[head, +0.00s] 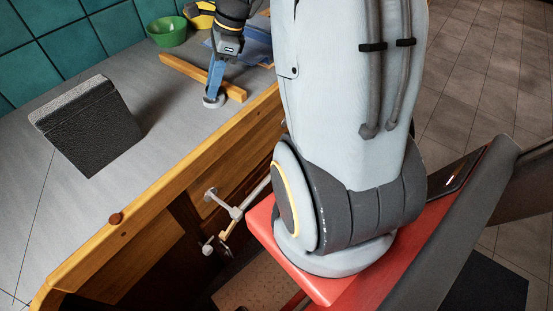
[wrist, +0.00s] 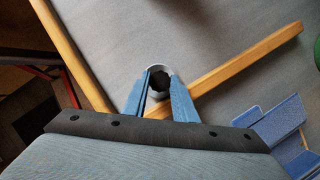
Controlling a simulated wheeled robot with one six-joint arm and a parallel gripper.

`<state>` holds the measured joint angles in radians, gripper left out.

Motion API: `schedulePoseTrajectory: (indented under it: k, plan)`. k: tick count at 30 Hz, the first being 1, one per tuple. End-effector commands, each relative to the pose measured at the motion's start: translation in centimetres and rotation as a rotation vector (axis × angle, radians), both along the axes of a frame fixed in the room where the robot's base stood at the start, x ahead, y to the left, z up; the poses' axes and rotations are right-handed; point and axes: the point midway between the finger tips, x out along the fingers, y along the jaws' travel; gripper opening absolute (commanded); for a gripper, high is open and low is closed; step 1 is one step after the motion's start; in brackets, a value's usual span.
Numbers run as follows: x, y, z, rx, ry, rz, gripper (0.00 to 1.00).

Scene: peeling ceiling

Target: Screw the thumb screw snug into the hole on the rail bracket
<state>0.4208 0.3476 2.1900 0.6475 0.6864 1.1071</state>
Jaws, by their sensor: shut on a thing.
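My gripper (head: 214,94) points down over the grey counter in the head view, with its blue fingertips at a small pale round piece. In the wrist view my gripper (wrist: 158,92) has its fingers closed in on both sides of a dark round part, which I take for the thumb screw (wrist: 159,79). A pale grey ring shows around it. I cannot tell how deep the screw sits or see its thread. A wooden bar (wrist: 245,63) runs beside the fingertips, and it also shows in the head view (head: 182,68). I cannot make out the bracket's hole.
A black textured block (head: 85,125) stands on the left of the counter. A green bowl (head: 167,31) is at the back. A blue open container (wrist: 278,126) lies right of my gripper. The counter's wooden front edge (head: 165,177) runs alongside.

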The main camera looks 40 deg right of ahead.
Motion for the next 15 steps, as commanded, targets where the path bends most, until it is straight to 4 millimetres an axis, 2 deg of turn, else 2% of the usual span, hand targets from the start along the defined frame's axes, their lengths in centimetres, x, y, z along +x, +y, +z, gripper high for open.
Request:
schedulePoseTrajectory:
  k: [8, 15]
  plan:
    - [0.0, 0.0, 0.8, 0.000, 0.000, 0.000, 0.00]
    - [-0.1, 0.0, 2.9, -0.001, -0.001, 0.001, 0.00]
